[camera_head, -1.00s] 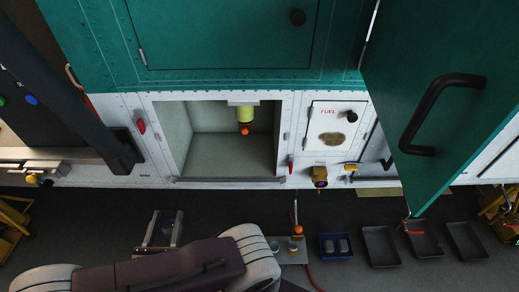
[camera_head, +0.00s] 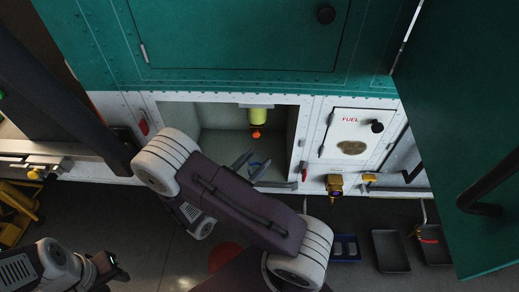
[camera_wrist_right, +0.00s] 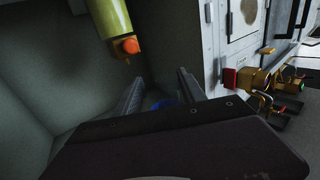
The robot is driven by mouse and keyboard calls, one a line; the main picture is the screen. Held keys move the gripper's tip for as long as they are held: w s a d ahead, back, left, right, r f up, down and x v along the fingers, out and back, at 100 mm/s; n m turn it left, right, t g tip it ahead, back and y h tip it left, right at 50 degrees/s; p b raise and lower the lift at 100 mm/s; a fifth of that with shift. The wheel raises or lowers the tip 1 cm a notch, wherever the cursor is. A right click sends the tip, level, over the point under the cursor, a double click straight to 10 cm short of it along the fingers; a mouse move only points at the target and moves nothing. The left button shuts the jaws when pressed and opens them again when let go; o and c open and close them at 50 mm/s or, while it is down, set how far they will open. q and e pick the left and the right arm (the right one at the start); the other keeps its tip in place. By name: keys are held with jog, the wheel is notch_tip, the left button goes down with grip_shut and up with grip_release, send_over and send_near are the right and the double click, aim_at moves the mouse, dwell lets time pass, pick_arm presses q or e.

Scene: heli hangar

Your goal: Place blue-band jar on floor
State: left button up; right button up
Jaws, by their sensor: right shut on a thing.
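My right gripper (camera_head: 252,163) reaches into the open white compartment (camera_head: 228,118) in the lower side of the green and white body. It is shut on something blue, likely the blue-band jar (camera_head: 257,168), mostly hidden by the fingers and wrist. In the right wrist view, a little blue (camera_wrist_right: 166,103) shows between the two fingers of the right gripper (camera_wrist_right: 158,82), low in the compartment. The dark floor (camera_head: 180,250) lies below. My left gripper (camera_head: 110,266) is at the lower left, away from the compartment; its jaw opening is unclear.
A yellow-green cylinder with an orange end (camera_head: 258,118) hangs above my right gripper. A FUEL panel (camera_head: 352,138) and yellow fitting (camera_head: 335,185) are to the right. A green door (camera_head: 450,130) hangs open at right. Dark trays (camera_head: 390,251) and a red disc (camera_head: 224,256) are on the floor.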

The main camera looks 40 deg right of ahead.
jog(key=w+d, duration=0.7)
jog(key=w, duration=0.1)
jog(key=f, duration=0.6)
jog(key=shift+w+f+p, duration=0.2)
jog(key=shift+f+p, duration=0.1)
jog(key=shift+p, duration=0.05)
jog(key=shift+w+d+f, duration=0.1)
jog(key=shift+w+f, duration=0.05)
jog(key=shift+f, duration=0.05)
jog(key=shift+f, duration=0.1)
jog(key=shift+f, duration=0.1)
jog(key=o, duration=1.4)
